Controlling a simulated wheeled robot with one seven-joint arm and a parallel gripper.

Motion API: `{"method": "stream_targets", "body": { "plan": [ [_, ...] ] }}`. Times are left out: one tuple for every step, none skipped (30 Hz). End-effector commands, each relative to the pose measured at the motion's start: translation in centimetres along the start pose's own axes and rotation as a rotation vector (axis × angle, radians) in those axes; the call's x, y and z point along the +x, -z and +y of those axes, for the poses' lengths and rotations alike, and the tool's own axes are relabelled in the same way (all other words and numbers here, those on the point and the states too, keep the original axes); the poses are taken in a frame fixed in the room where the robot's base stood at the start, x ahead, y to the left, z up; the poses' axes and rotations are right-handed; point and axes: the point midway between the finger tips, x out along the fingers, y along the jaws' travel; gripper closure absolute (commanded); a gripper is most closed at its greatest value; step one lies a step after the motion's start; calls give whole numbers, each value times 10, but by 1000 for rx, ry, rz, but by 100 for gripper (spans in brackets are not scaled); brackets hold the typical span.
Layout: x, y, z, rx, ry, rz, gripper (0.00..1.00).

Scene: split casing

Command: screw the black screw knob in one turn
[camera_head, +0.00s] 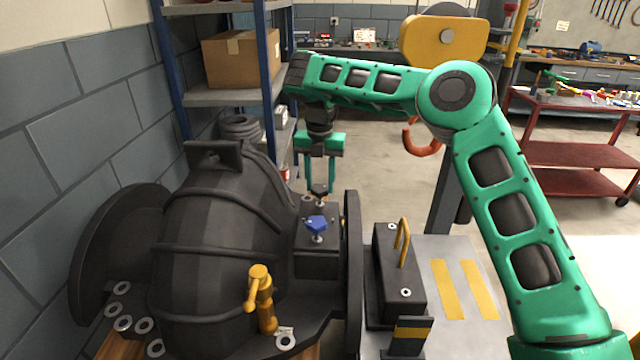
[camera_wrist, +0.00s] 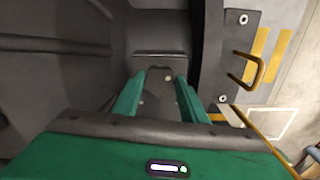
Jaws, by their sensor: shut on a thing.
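My gripper (camera_head: 319,191) points straight down over the far end of the small dark box (camera_head: 318,265) on the side of the black casing (camera_head: 210,240). Its two green fingers show in the wrist view (camera_wrist: 160,84), with a dark piece between their tips. I take this piece as the black screw knob (camera_wrist: 158,75); the gripper is shut on it. The fingers and the dark background hide most of its shape. A blue knob (camera_head: 317,223) stands on the same box, just in front of my gripper in the head view.
A yellow valve handle (camera_head: 260,298) stands on the casing's near side. A dark block with a yellow loop handle (camera_head: 403,240) is to the right, beyond the upright flange (camera_head: 353,275). Shelving (camera_head: 215,95) with a cardboard box (camera_head: 242,58) stands behind.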

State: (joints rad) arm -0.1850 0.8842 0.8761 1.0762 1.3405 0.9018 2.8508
Motion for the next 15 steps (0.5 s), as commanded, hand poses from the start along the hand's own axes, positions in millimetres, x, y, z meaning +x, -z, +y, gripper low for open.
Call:
{"method": "stream_targets", "body": {
  "plan": [
    [-2, -2, 1, 33, -6, -6, 84],
    [-2, -2, 1, 52, -6, -6, 84],
    [-2, -2, 1, 78, -6, -5, 84],
    [-2, -2, 2, 96, -6, -5, 84],
    [-2, -1, 2, 112, -6, -5, 84],
    [-2, -1, 2, 131, -6, -5, 84],
    [-2, -1, 2, 145, -6, -5, 84],
    [-2, -1, 2, 158, -6, -4, 84],
    [-2, -1, 2, 175, -6, -4, 84],
    [-2, -1, 2, 185, -6, -3, 84],
    [-2, -1, 2, 193, -6, -3, 84],
    [-2, 0, 3, 204, -6, -2, 84],
    [-2, 0, 3, 211, -7, -2, 84],
    [-2, 0, 3, 217, -7, -2, 84],
    [-2, 0, 4, 222, -7, -1, 84]
  ]
}}
